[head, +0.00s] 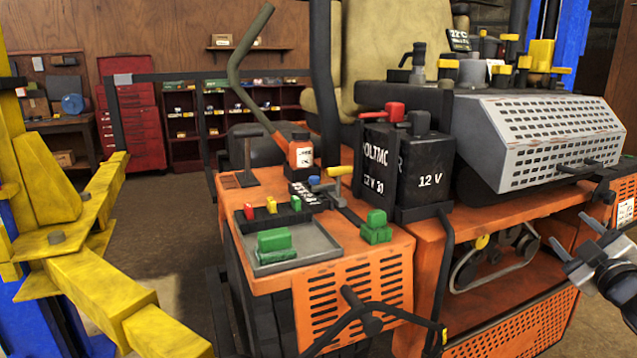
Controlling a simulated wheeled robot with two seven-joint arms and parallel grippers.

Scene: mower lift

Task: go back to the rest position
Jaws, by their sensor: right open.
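My right gripper (575,250) is at the right edge of the head view. Its grey jaws are spread apart with nothing between them. It is in front of the orange mower (350,290), apart from its side as far as I can tell. My left gripper is out of view. The black 12 V battery (430,180) stands upright on the mower deck, left of the grey perforated cover (545,140). A red cap (394,112) shows on top of the battery.
A grey tray (325,247) holding green blocks lies on the mower's deck, with more green blocks (376,228) beside it. A yellow lift arm (100,285) reaches in at left. A red tool cabinet (132,125) and shelves stand behind. Floor between lift and cabinet is open.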

